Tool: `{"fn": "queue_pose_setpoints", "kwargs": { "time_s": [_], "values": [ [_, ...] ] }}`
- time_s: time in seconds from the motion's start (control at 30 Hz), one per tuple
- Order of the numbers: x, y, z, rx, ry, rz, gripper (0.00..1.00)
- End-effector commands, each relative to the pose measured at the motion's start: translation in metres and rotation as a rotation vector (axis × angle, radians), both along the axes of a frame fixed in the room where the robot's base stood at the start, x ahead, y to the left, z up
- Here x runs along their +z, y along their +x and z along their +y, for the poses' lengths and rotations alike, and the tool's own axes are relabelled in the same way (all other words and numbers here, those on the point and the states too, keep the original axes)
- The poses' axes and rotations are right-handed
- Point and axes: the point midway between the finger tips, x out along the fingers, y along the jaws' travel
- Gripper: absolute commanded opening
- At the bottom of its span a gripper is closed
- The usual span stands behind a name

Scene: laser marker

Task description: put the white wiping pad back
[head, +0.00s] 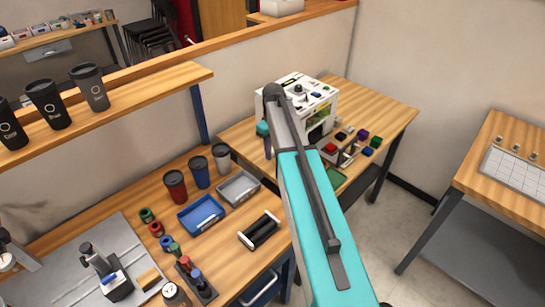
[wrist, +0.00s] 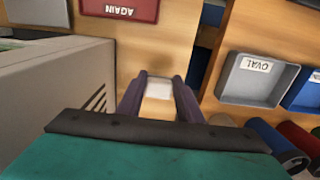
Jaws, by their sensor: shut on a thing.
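The white wiping pad (wrist: 159,88) shows in the wrist view as a small pale block between the tips of the purple fingers. My gripper (wrist: 160,83) is shut on it, over a wooden surface. Whether the pad touches the wood or hangs above it I cannot tell. In the head view a teal part and a purple finger of my gripper (head: 268,148) show beside the white machine, partly hidden by my arm. The pad itself cannot be made out there.
The white machine (head: 315,95) is close beside the gripper. A grey tray marked OVAL (wrist: 256,78), a red AGAIN tray (wrist: 120,8), a blue tray (head: 201,214) and several cups (head: 199,172) are nearby. A black roller holder (head: 260,231) stands at the bench edge.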

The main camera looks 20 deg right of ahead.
Motion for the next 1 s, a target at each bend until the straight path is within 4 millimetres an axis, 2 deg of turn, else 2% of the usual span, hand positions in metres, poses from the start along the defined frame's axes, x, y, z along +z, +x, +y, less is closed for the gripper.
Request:
{"fn": "queue_pose_setpoints", "kwargs": {
  "time_s": [0.23,0.6,1.0],
  "values": [
    [-0.006,0.000,0.000,0.000,0.000,0.001,0.15],
    [-0.033,-0.001,-0.001,0.000,0.000,0.001,0.15],
    [-0.037,0.000,-0.001,-0.001,0.000,0.000,0.15]
  ]
}}
